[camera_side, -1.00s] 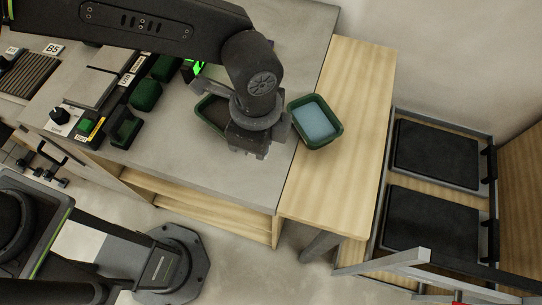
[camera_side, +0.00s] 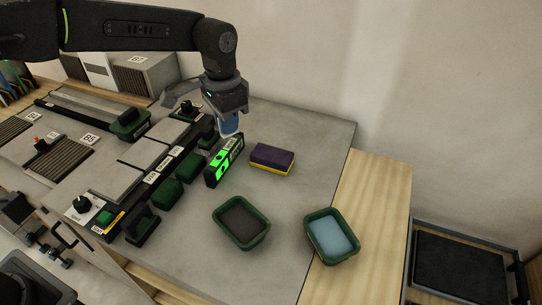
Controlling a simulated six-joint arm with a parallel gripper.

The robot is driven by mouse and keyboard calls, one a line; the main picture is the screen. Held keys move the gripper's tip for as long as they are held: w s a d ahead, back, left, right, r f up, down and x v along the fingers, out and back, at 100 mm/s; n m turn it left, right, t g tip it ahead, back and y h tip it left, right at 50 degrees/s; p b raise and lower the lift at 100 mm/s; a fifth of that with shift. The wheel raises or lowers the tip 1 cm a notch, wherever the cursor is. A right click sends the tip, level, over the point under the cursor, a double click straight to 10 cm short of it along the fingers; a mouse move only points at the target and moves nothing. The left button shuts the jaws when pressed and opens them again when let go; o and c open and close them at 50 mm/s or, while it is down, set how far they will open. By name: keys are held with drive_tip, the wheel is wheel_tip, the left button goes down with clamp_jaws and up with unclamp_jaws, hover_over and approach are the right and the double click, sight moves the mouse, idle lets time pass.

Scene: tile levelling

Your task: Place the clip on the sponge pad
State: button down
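A sponge pad (camera_side: 272,158), dark purple on top with a yellow lower layer, lies on the grey worktop right of the lit green level. My gripper (camera_side: 228,122) hangs above the worktop, up and left of the sponge pad and apart from it. A small blue piece (camera_side: 231,125) shows at the gripper's lower end. I cannot tell whether it is the clip or part of the gripper, nor whether the fingers are shut on it. No other clip can be made out.
A lit green level (camera_side: 222,163) stands just below the gripper. A dark-filled green tray (camera_side: 263,238) and a blue-filled green tray (camera_side: 309,237) are in front. Green blocks (camera_side: 165,193) and grey tiles (camera_side: 88,179) lie left. Worktop right of the sponge pad is clear.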

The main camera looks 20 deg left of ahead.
drive_tip(key=w+a+r+n, duration=0.1)
drive_tip(key=w+a+n, duration=0.5)
drive_tip(key=a, duration=0.2)
hover_over(259, 150)
wheel_tip(259, 150, down, 7)
drive_tip(key=shift+a+r, duration=0.1)
drive_tip(key=shift+r, duration=0.05)
drive_tip(key=shift+f, duration=2.05)
drive_tip(key=shift+f, duration=0.15)
drive_tip(key=c, duration=1.3)
unclamp_jaws()
